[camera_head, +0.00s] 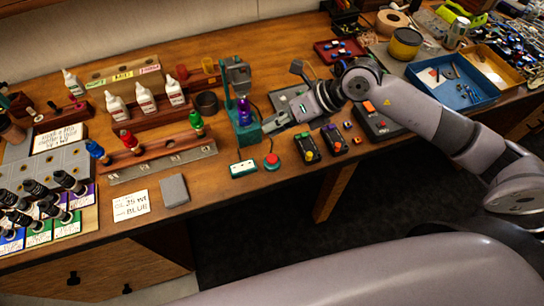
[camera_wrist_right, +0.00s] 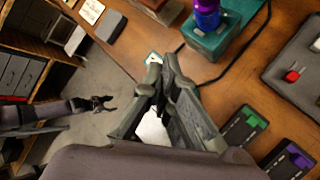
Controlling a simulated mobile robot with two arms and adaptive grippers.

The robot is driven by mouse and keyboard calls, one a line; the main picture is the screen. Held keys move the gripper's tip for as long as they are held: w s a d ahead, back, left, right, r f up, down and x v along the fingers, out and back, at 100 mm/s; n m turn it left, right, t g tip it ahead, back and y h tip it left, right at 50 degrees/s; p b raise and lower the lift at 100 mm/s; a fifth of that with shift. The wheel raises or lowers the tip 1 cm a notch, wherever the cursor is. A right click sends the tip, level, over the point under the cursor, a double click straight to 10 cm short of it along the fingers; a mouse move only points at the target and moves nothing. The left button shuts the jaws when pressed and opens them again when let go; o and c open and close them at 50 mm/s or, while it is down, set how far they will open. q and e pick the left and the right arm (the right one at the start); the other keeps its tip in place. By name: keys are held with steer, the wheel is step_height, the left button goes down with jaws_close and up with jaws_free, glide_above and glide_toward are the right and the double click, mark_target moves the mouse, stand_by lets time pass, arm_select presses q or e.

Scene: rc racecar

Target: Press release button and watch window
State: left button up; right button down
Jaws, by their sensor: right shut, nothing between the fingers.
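A round red button (camera_head: 272,161) on a small base sits near the table's front edge. Beside it, to the left, is a small green box with a white window (camera_head: 243,168); no reading is legible. A teal stand (camera_head: 248,133) holds a purple cylinder (camera_head: 245,112) just behind them. My right gripper (camera_head: 272,124) is shut and empty, above and behind the button, beside the stand. In the right wrist view its closed fingertips (camera_wrist_right: 158,68) partly cover the white-windowed box (camera_wrist_right: 153,58), and the button is hidden. A dark gripper, apparently my left (camera_wrist_right: 98,104), is small over the floor.
Small black boxes with coloured knobs (camera_head: 306,145) and a grey control box (camera_head: 380,120) stand to the right. A grey block (camera_head: 174,190) and a handwritten card (camera_head: 131,205) lie left. A dark cable (camera_wrist_right: 238,55) runs past the stand. Bottles and racks crowd the left.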

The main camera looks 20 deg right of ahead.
mark_target(273, 155)
steer(key=shift+f+b, duration=2.8)
steer(key=shift+f, duration=1.45)
steer(key=shift+f+b, duration=0.4)
